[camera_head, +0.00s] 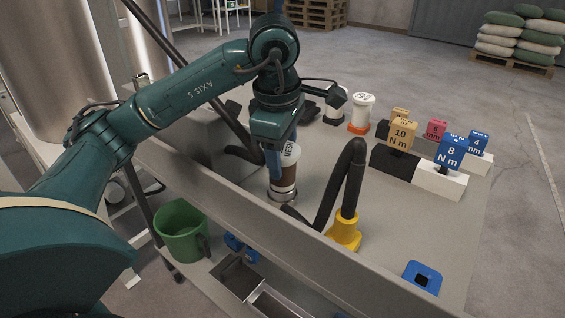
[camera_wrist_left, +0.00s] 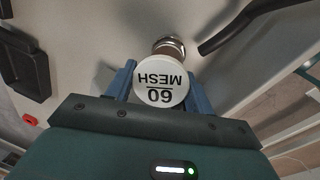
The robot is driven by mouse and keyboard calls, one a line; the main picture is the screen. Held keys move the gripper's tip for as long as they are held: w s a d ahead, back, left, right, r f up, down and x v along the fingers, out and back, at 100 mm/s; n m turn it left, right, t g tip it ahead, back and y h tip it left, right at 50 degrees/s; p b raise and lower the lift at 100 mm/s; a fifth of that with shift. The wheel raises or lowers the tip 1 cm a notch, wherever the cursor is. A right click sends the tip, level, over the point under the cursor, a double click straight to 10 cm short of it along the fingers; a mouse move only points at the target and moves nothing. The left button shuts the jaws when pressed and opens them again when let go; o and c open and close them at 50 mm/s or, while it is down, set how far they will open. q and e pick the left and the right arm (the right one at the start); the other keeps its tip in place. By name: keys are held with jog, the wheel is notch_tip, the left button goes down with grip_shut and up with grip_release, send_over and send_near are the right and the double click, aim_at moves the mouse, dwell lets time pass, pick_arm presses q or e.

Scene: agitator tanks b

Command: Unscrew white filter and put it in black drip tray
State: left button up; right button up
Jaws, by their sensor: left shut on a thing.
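The white filter (camera_head: 291,153), lettered "60 MESH", stands upright on a brown body above a round metal fitting (camera_head: 283,197) on the grey bench. In the left wrist view its white round top (camera_wrist_left: 160,82) sits between two blue fingers. My left gripper (camera_head: 281,165) comes down from above and is shut on the white filter. The brown part and metal fitting show behind the top in the wrist view. A black tray (camera_wrist_left: 25,65) lies at the left of the wrist view, apart from the filter; its visible inside looks empty. My right gripper is not in view.
A black hose on a yellow base (camera_head: 344,230) rises close to the right of the filter. A white spool-like part with an orange base (camera_head: 361,114) stands farther back. Labelled blocks (camera_head: 451,152) stand at right. A green bucket (camera_head: 181,230) is below the bench's near edge.

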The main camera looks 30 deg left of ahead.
pick_arm(q)
jog(key=shift+n, duration=0.5)
jog(key=shift+r+p, duration=0.35)
jog(key=shift+r, duration=0.2)
jog(key=shift+r+p, duration=0.5)
jog(key=shift+r, duration=0.2)
jog(key=shift+r+p, duration=1.55)
jog(key=shift+r, duration=0.45)
